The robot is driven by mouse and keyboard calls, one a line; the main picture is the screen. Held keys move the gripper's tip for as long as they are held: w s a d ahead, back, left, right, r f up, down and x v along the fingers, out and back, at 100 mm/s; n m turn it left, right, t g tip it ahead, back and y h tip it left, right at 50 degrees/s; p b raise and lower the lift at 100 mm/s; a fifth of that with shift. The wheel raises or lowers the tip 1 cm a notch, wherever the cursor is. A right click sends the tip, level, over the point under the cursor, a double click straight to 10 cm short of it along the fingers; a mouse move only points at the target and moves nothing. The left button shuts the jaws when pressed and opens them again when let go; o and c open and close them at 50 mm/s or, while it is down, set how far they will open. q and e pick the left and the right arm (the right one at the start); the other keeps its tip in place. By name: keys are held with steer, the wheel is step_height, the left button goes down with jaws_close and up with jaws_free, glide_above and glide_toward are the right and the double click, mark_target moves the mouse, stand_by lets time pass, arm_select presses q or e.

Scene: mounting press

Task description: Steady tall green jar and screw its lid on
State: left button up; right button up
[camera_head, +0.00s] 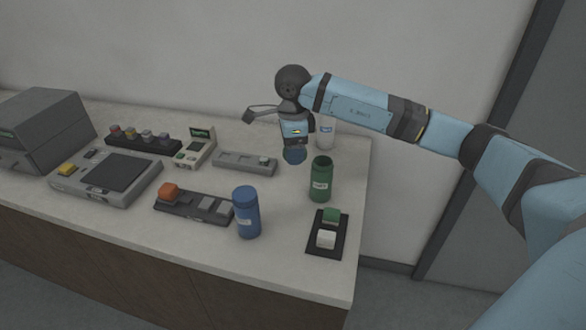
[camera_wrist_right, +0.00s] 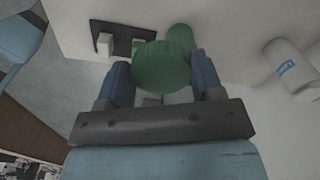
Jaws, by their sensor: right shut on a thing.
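The tall green jar (camera_head: 320,182) stands upright on the bench near its right end, its dark mouth open and a white label on its side. My right gripper (camera_head: 295,158) is behind and left of the jar, above the bench. In the right wrist view its two blue fingers (camera_wrist_right: 160,85) are shut on a ribbed green lid (camera_wrist_right: 160,68). Part of the green jar (camera_wrist_right: 181,37) shows beyond the lid, apart from it as far as I can tell. My left gripper is in neither view.
A dark tray (camera_head: 315,246) with a green and a white piece lies in front of the jar. A blue jar (camera_head: 247,212) stands to the left. A white bottle (camera_head: 325,134) stands behind. Several devices fill the bench's left side.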

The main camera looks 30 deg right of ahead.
steer(key=shift+r, duration=1)
